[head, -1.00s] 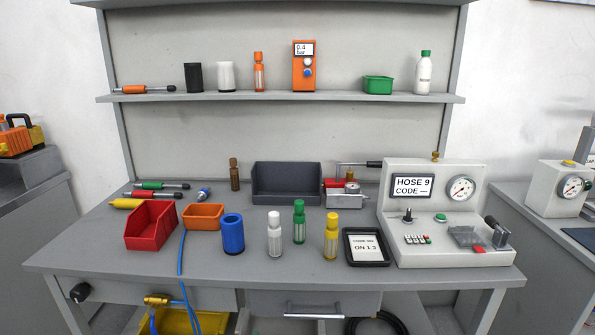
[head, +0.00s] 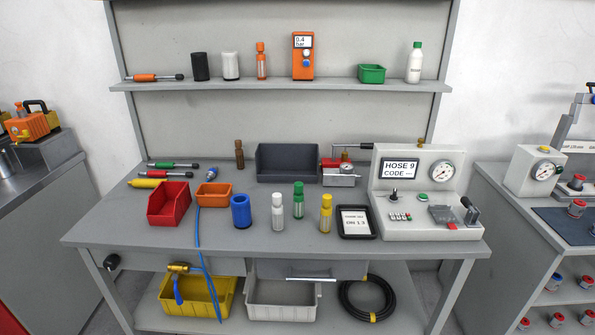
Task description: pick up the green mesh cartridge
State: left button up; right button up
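The green mesh cartridge (head: 298,200) stands upright on the grey workbench (head: 140,222), near the middle. An orange cartridge (head: 261,61) stands on the shelf above, and a brown one (head: 239,154) at the back of the bench. Neither of my grippers shows in the head view.
A blue cylinder (head: 241,211), an orange bin (head: 213,195) and a red bin (head: 169,204) stand to the left. A black-framed tray (head: 356,236) and the hose tester (head: 425,190) stand to the right. A dark grey bin (head: 288,163) is behind. The bench's front strip is mostly clear.

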aim_at(299, 195)
jog(key=i+l, duration=0.15)
jog(key=l, duration=0.25)
jog(key=i+l, duration=0.15)
jog(key=l, duration=0.2)
jog(key=i+l, duration=0.1)
jog(key=l, duration=0.3)
jog(key=i+l+u, duration=0.1)
jog(key=l, duration=0.25)
jog(key=u, duration=1.25)
jog(key=i+l, duration=0.05)
jog(key=l, duration=0.05)
